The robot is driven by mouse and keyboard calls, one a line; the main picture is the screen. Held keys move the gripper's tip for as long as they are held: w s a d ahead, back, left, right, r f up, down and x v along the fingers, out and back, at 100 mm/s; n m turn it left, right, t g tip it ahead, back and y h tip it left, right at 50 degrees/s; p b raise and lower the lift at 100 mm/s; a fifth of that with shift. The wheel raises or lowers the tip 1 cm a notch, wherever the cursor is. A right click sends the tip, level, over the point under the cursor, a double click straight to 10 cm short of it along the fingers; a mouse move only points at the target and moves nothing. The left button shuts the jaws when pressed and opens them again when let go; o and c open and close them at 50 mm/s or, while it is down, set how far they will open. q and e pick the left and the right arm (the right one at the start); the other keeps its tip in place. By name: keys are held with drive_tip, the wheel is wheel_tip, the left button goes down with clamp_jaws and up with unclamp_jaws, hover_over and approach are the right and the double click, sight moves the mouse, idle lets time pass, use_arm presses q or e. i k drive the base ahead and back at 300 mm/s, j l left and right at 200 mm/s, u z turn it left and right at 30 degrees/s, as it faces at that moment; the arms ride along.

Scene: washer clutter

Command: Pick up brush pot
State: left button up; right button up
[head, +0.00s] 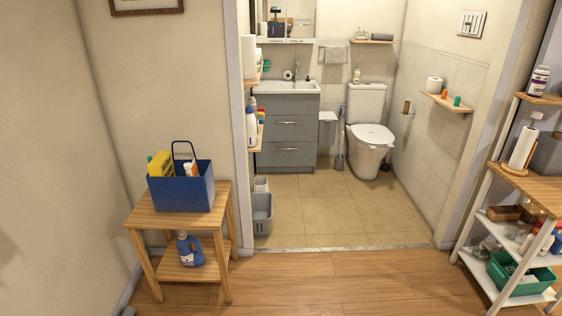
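A slim grey brush pot (339,161) with an upright handle stands on the bathroom floor, just left of the toilet (372,148). It is small and far off, so its details are hard to make out. Neither of my grippers shows in the head view.
A wooden side table (143,219) with a blue caddy (182,194) stands left of the doorway. A grey bin (262,212) stands just inside it. A shelf rack (548,190) is at the right. The wooden floor and tiled floor (330,212) between are clear.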

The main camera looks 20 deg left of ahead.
sight(339, 163)
drive_tip(key=u, duration=0.15)
drive_tip(key=i, duration=1.1)
drive_tip(key=i+l+z, duration=0.1)
drive_tip(key=i, duration=2.15)
drive_tip(key=i+z, duration=0.1)
drive_tip(key=i, duration=1.05)
drive_tip(key=i+j, duration=0.1)
drive_tip(key=i, duration=1)
drive_tip(key=i+j+z, duration=0.1)
drive_tip(key=i, duration=1)
drive_tip(key=k+j+u, duration=0.1)
drive_tip(key=u, duration=0.15)
drive_tip(key=i+z, duration=0.25)
